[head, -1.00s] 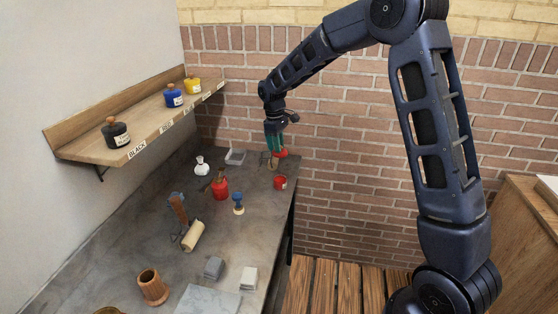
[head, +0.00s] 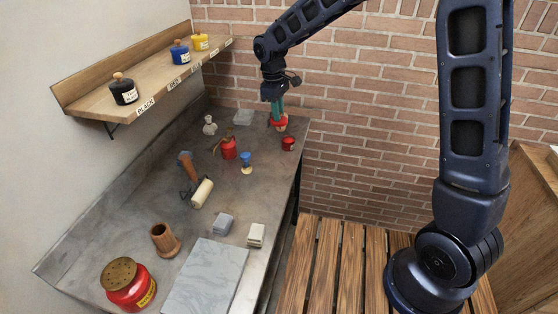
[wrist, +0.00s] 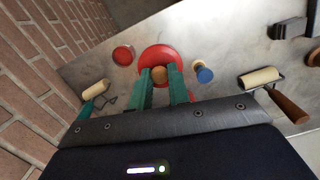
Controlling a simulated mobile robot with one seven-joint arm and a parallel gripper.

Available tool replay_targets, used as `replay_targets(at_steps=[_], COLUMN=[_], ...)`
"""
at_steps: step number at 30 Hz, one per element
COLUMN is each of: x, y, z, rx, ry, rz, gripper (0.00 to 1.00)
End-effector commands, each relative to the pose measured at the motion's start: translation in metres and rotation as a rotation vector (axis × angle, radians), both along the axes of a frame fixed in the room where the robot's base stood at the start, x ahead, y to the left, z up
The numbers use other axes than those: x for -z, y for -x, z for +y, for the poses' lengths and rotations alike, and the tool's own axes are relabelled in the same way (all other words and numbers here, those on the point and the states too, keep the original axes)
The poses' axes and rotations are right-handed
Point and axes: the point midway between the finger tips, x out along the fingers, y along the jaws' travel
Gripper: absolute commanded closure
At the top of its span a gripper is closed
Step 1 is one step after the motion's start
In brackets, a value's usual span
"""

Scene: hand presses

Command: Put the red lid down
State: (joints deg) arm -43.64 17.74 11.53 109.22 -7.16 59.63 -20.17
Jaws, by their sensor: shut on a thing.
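The red lid (head: 278,123) is a round disc with a wooden knob. My gripper (head: 277,112) has green fingers and is shut on the knob, near the bench's far right corner. In the wrist view the lid (wrist: 160,56) lies beyond the fingers, with the knob (wrist: 158,75) between them. I cannot tell how high the lid is above the bench (head: 205,235). A small open red pot (head: 288,143) stands just in front and to the right of the lid; it also shows in the wrist view (wrist: 122,55).
A roller (wrist: 97,89) lies close by the lid. A shelf (head: 150,85) holds black, blue and yellow pots.

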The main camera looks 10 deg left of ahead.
Motion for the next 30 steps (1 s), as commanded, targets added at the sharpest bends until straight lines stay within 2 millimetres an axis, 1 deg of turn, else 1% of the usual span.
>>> replay_targets(at_steps=[5,6,18,22,30], x=[0.032,0.041,0.126,0.145,0.161], y=[0.003,0.003,0.003,0.003,0.002], z=[0.0,0.0,0.0,0.0,0.0], rx=[0.0,0.0,0.0,-0.001,0.0], ry=[0.003,0.003,0.003,0.002,0.0], rz=[0.003,0.004,0.003,0.001,0.001], gripper=[1.0,1.0,1.0,1.0,1.0])
